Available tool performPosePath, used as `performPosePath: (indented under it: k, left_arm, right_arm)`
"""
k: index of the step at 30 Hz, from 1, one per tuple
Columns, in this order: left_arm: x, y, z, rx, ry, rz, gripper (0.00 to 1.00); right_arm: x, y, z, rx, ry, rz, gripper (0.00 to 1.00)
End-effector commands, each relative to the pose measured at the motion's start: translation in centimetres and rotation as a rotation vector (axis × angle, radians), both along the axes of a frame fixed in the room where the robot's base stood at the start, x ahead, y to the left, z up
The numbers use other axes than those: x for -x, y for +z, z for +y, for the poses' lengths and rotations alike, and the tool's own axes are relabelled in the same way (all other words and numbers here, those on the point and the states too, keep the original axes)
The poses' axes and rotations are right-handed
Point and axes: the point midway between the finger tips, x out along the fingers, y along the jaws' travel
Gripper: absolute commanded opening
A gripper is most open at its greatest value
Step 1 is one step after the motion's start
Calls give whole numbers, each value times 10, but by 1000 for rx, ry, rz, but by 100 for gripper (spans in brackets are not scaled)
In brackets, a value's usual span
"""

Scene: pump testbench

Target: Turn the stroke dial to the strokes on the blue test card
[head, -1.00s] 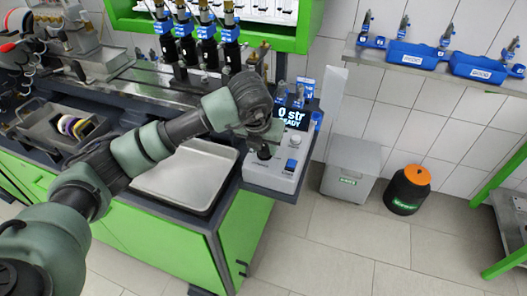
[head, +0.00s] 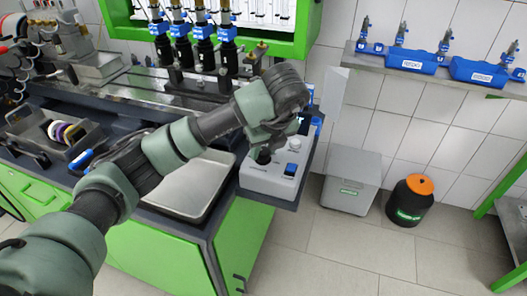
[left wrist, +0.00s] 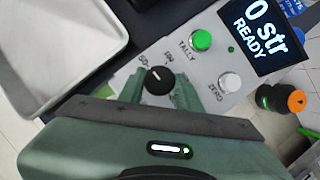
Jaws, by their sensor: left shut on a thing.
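The stroke dial (left wrist: 158,80) is a black knob with a white mark on the pale control box (head: 258,182). Small labels beside it are hard to read. My left gripper (left wrist: 160,88) has a finger on each side of the knob and is shut on it. In the head view my left gripper (head: 266,146) reaches down over the box, its wrist hiding most of the display. In the left wrist view the display (left wrist: 262,32) reads "0 str READY". A blue card (left wrist: 296,7) shows partly behind it, its print cut off. My right gripper is not in view.
A green TALLY button (left wrist: 201,40) and a white ZERO button (left wrist: 229,82) sit close to the dial. A pale tray (head: 188,187) lies left of the box. A grey bin (head: 350,184) and an orange-lidded black bucket (head: 410,200) stand on the floor at right.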

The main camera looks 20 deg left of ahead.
Motion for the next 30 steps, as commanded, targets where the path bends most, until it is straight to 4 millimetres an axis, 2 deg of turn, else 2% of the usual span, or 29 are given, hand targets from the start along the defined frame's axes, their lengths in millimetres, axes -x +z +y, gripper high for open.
performPosePath:
  k: [17, 18, 20, 30]
  left_arm:
    - [-1, 2, 0, 1, 35, -5, 0]
    - [-1, 2, 0, 1, 35, -5, 40]
    - [-1, 2, 0, 1, 34, -5, 56]
    - [0, 3, -1, 0, 32, -2, 56]
  right_arm:
    - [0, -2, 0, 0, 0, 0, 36]
    - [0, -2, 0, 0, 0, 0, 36]
    - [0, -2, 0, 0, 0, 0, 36]
    - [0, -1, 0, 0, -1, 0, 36]
